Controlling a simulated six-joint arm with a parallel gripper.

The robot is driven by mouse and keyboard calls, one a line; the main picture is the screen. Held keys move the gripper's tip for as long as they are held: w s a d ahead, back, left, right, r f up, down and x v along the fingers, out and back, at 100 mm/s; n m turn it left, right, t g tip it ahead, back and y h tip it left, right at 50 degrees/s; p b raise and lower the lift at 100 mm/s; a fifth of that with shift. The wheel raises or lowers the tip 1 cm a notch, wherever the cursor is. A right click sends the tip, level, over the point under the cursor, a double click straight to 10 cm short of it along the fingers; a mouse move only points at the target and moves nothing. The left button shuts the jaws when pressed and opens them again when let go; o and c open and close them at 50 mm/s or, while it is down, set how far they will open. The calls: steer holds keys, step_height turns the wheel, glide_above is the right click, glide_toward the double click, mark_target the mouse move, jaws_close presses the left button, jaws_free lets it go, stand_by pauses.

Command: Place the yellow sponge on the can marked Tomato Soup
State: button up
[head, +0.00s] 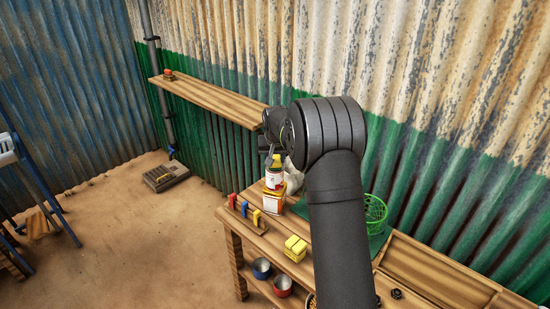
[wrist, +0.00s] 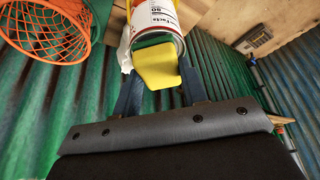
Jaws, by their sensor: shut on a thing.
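The yellow sponge (wrist: 157,67) is between the two fingers of my gripper (wrist: 160,88) in the wrist view. The gripper is shut on it. The sponge also shows as a small yellow piece (head: 276,161) under my gripper (head: 273,148) in the head view. A white and red can (head: 274,178) stands upright just below the sponge, on a box. In the wrist view, the sponge overlaps the end of the can (wrist: 158,18). I cannot tell whether they touch. The can's label shows only in part, and I cannot read Tomato Soup on it.
The can's orange and white box (head: 273,203) is on the wooden table (head: 318,222). A rack with coloured pegs (head: 244,208) and a yellow block (head: 295,248) are nearby. A green basket (head: 375,213) stands right of my arm. A wall shelf (head: 215,102) is behind.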

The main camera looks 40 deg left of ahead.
steer(key=shift+f, duration=0.2)
steer(key=o, duration=1)
steer(key=shift+c, duration=0.2)
steer(key=shift+r, duration=0.1)
steer(key=shift+r, duration=0.25)
steer(key=v, duration=1.1)
steer(key=shift+r, duration=0.3)
steer(key=shift+s+d, duration=0.1)
